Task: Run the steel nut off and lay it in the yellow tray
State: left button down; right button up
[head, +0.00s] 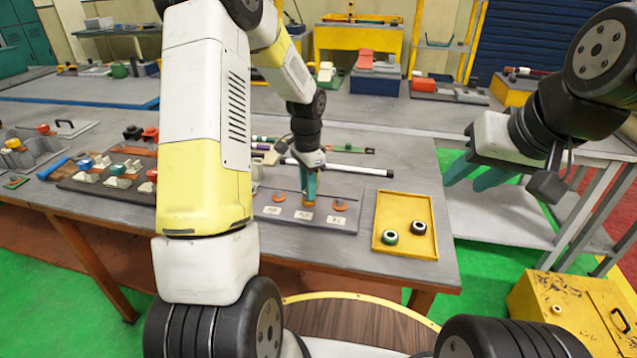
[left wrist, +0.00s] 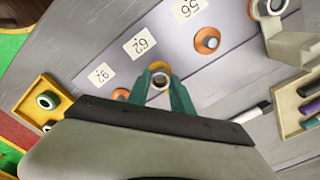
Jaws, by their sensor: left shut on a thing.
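My left gripper (head: 308,200) points down over the middle of the grey labelled plate (head: 348,221). In the left wrist view its teal fingers (left wrist: 161,90) are shut on a small pale ring, the steel nut (left wrist: 161,79), with a dark centre. A yellow-orange round base (left wrist: 159,66) shows just behind the nut. Whether the nut is still on its stud I cannot tell. The yellow tray (head: 431,248) lies right of the plate and also shows in the left wrist view (left wrist: 27,96). My right gripper (head: 478,176) hangs empty beyond the table's right side, its teal fingers apart.
A green-rimmed ring (head: 390,237) and a black-rimmed ring (head: 418,228) lie in the tray's lower half; its upper half is clear. Orange discs with studs (head: 278,197) (head: 340,205) flank my left gripper. A white rod (head: 345,171) lies behind the plate.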

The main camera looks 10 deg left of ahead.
pick_arm(q)
jog(key=shift+r, duration=3)
